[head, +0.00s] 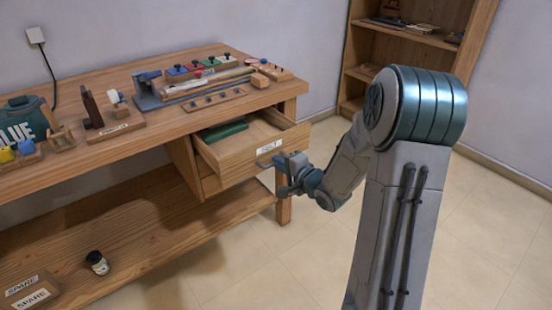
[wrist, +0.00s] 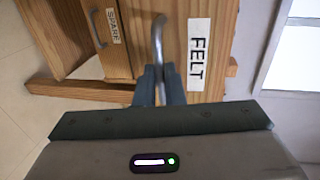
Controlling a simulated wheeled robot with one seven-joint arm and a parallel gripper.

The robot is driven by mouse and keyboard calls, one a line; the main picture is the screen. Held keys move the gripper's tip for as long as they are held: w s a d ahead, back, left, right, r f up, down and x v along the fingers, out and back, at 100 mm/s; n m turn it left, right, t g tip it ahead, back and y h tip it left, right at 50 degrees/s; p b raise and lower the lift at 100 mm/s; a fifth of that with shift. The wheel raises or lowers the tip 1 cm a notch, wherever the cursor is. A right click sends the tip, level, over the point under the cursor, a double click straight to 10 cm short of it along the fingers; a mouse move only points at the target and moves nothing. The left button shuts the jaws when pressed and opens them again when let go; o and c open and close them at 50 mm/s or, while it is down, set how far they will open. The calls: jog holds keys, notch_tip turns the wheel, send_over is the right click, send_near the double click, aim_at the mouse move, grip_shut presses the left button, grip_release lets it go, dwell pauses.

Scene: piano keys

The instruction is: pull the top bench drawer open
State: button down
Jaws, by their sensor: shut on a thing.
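The top bench drawer (head: 245,158) stands pulled well out from under the bench top, with its inside showing. Its front (wrist: 222,55) carries a FELT label in the wrist view. A curved metal bar handle (wrist: 158,38) is on that front. My gripper (wrist: 160,82) is shut on the handle, its fingers on either side of the bar. In the head view, my gripper (head: 285,168) is at the drawer front, and its fingertips are hard to make out there. A green item (head: 225,131) lies inside the drawer.
A second drawer (wrist: 105,50) labelled SPARE, with its own handle, is shut below. The bench top (head: 150,140) holds several tools and blocks. A jar (head: 97,262) stands on the lower shelf. A bookcase (head: 400,45) stands behind. The floor (head: 240,275) in front is clear.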

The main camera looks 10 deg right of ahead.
jog(key=shift+s, duration=0.1)
jog(key=c, duration=1.5)
grip_release()
jog(key=shift+c, duration=0.2)
jog(key=shift+d, duration=0.1)
jog(key=b+v, duration=0.4)
jog(key=v, duration=0.9)
jog(key=shift+s, duration=0.35)
jog(key=shift+r, duration=0.1)
